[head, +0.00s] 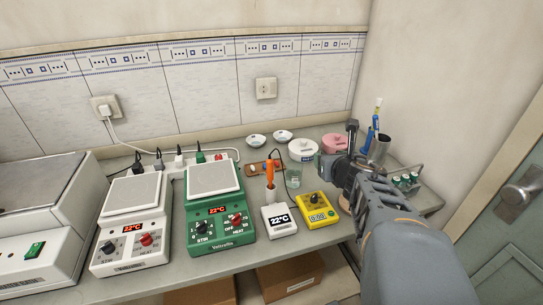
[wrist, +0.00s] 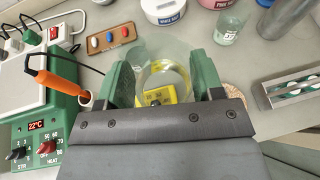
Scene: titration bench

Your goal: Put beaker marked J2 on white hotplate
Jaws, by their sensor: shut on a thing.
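My gripper (wrist: 163,82) is shut on a clear glass beaker (wrist: 150,56), held between its green fingers in the wrist view. No J2 mark is readable on it. In the head view my gripper (head: 318,168) is at the right, with the beaker (head: 293,178) showing faintly at its left, above the bench near the yellow meter. The white hotplate (head: 134,190) stands at the left, with a bare square plate and a 22°C display. It is well to the left of my gripper, beyond the green hotplate (head: 212,178).
An orange-handled probe (head: 270,170) and its meter (head: 279,220) stand between the green hotplate and the yellow meter (head: 318,209). White (head: 303,151) and pink (head: 334,143) tubs are behind. Another beaker (wrist: 228,28) stands in the wrist view. A vial rack (head: 405,180) is at right.

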